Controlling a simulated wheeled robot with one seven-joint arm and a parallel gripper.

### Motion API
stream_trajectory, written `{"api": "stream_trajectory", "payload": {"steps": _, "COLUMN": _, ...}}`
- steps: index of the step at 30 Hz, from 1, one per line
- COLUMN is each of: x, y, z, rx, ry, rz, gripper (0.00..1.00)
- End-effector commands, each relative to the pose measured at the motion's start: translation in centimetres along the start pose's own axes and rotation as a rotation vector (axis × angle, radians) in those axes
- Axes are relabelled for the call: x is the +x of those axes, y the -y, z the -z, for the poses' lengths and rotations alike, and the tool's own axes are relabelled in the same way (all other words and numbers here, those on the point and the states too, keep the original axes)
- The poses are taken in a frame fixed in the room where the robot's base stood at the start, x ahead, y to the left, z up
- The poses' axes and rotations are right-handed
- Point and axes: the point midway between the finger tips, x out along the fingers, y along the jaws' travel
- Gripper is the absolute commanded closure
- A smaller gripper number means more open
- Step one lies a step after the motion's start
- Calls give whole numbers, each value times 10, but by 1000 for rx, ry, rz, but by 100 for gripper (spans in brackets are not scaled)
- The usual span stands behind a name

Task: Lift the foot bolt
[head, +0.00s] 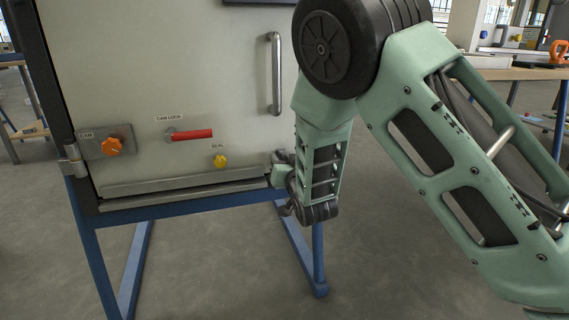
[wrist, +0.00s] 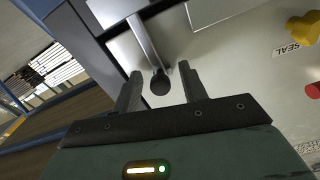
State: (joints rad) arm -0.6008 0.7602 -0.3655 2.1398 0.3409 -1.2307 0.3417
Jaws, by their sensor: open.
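In the wrist view, the foot bolt shows as a dark round knob (wrist: 159,84) at the end of a grey metal bar, near the door's lower edge. My gripper (wrist: 161,73) is open, with one finger on each side of the knob in the picture. Gaps show between the knob and both fingers. How deep the knob sits between them is hard to tell. In the head view, my gripper (head: 279,172) is at the lower right corner of the pale door (head: 200,70). My wrist and gripper mostly hide the bolt there.
The door carries an orange CAM knob (head: 112,146), a red CAM LOCK handle (head: 192,134), a yellow SEAL knob (head: 220,161) and a vertical grab handle (head: 274,74). A blue stand (head: 100,262) bears it. Workbenches stand behind. The floor below is clear.

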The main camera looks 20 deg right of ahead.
Motion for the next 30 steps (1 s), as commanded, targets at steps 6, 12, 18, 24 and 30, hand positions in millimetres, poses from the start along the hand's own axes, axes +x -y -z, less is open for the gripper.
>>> {"api": "stream_trajectory", "payload": {"steps": 6, "x": 1, "y": 0, "z": 0, "rx": 0, "ry": 1, "rz": 0, "gripper": 57}}
{"api": "stream_trajectory", "payload": {"steps": 12, "x": 0, "y": 0, "z": 0, "rx": 0, "ry": 1, "rz": 0, "gripper": 100}}
{"api": "stream_trajectory", "payload": {"steps": 18, "x": 0, "y": 1, "z": 6, "rx": 1, "ry": 0, "rz": -1, "gripper": 100}}
{"api": "stream_trajectory", "payload": {"steps": 24, "x": 1, "y": 6, "z": 31, "rx": 3, "ry": -2, "rz": -1, "gripper": 100}}
{"api": "stream_trajectory", "payload": {"steps": 30, "x": 1, "y": 6, "z": 32, "rx": 1, "ry": -5, "rz": 1, "gripper": 100}}
